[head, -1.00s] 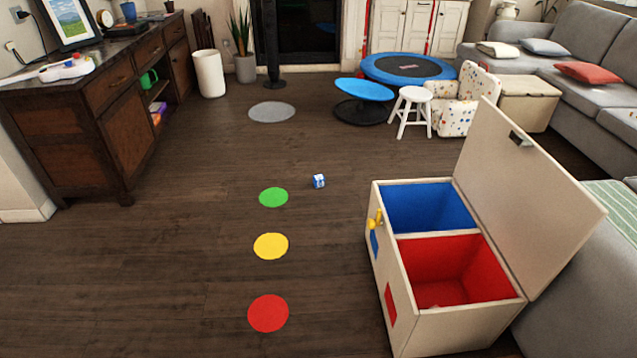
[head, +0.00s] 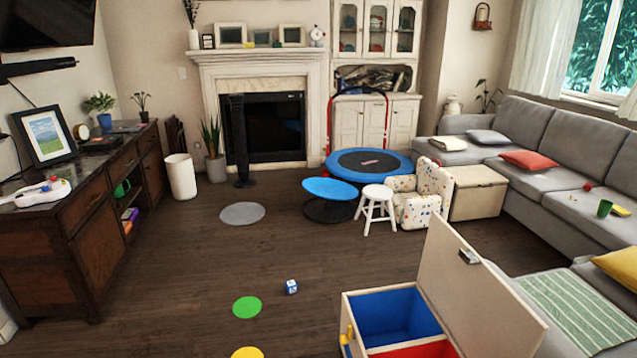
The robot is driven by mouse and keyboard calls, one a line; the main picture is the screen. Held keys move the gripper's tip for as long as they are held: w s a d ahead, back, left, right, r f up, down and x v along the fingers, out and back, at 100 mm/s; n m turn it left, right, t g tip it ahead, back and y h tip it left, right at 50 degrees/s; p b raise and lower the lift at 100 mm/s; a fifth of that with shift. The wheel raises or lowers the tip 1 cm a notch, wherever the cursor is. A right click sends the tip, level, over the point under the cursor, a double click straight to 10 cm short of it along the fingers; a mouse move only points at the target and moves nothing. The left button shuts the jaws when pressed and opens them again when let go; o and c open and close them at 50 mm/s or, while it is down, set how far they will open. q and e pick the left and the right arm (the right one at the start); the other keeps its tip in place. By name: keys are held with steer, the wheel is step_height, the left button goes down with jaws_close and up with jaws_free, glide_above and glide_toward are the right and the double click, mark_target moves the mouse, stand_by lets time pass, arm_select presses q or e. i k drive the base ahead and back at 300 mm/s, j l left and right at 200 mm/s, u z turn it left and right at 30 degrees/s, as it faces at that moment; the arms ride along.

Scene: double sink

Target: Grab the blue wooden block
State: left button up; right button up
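The small blue and white block (head: 291,287) lies on the dark wooden floor in the head view, below the middle of the picture. It is just right of and slightly beyond the green floor spot (head: 247,307), apart from it. The open toy chest (head: 372,292) stands to its right. Neither of my grippers shows in the head view.
A yellow floor spot (head: 247,353) lies nearer. A wooden desk (head: 85,225) stands left, a grey sofa (head: 560,185) right. Floor around the block is clear.

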mark_target(291, 285)
steer(key=i+j+z, duration=0.2)
steer(key=z, duration=0.25)
steer(key=i+j+z, duration=0.5)
steer(key=j, duration=0.25)
steer(key=i+j, duration=0.35)
steer(key=i+j+z, duration=0.15)
steer(key=j, duration=0.2)
steer(key=i+j+z, duration=0.1)
steer(key=i+j, duration=0.15)
steer(key=i+j+z, duration=0.1)
steer(key=j, duration=0.4)
steer(key=i+j, duration=0.2)
steer(key=j, duration=0.2)
steer(key=z, duration=0.05)
